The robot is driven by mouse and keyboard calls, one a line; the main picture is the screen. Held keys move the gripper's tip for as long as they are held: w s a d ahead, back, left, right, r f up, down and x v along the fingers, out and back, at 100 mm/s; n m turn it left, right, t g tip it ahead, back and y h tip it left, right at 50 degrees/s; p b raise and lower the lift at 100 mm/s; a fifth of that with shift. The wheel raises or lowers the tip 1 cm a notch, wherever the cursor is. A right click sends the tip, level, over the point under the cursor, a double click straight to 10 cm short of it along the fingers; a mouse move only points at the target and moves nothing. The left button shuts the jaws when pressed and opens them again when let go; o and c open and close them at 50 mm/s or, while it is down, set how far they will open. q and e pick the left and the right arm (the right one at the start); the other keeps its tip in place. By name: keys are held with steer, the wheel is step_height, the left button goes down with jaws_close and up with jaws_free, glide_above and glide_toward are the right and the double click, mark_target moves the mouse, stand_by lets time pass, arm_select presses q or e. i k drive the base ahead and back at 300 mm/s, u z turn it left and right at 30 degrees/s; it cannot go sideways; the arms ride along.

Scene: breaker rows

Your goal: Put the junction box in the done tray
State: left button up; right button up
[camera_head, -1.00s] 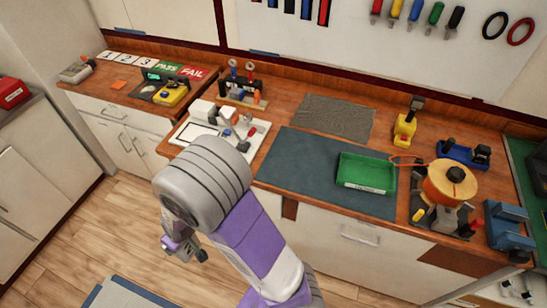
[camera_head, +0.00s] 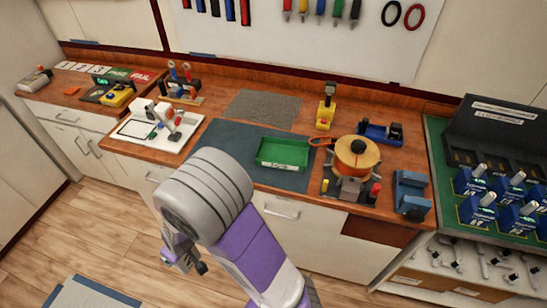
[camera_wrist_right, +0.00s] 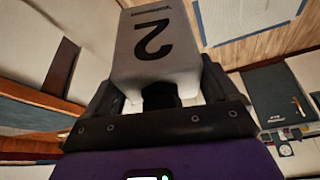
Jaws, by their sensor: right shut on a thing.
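A light grey junction box (camera_wrist_right: 155,45) with a black "2" on it fills the top of the right wrist view. My right gripper (camera_wrist_right: 160,92) is shut on it, one dark finger on each side. In the head view a purple and grey arm of mine comes up from the bottom; the junction box cannot be made out there. A green tray (camera_head: 283,154) lies on the dark mat on the bench, apart from the arm. It looks empty, and its front label is too small to read. My left gripper is not seen.
An orange spool device (camera_head: 357,158) stands right of the tray, with a blue vise-like block (camera_head: 411,194) beyond it. A white board with parts (camera_head: 152,132) is left of the mat (camera_head: 228,140). Blue breakers (camera_head: 477,209) stand at far right.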

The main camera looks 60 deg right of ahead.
mark_target(283, 156)
steer(key=z, duration=1.4)
